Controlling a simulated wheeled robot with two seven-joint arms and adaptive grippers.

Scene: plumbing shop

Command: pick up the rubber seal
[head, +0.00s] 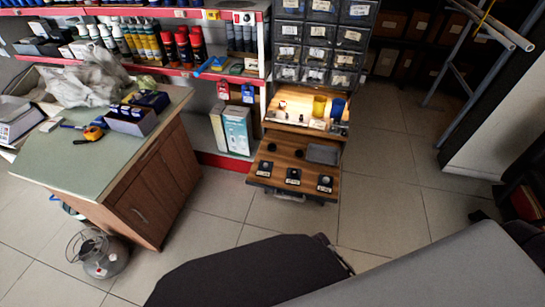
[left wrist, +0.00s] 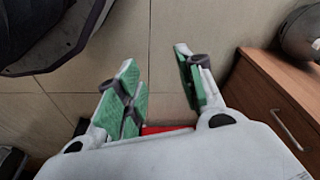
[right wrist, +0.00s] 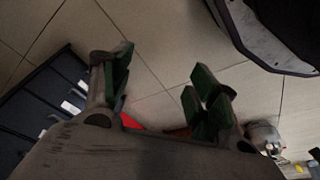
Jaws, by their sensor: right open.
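I cannot make out the rubber seal for certain. Several small dark pieces sit on a pulled-out wooden drawer (head: 283,158) in the head view. My left gripper (left wrist: 157,70) is open and empty over the tiled floor in the left wrist view. My right gripper (right wrist: 161,68) is open and empty over the floor in the right wrist view. Neither gripper shows in the head view.
A lit wooden shelf (head: 295,103) with a yellow cup (head: 319,106) and a blue cup (head: 338,107) is behind the drawer. A green-topped workbench (head: 85,165) stands left, a gas heater (head: 99,254) by its foot. Floor right of the drawer is clear.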

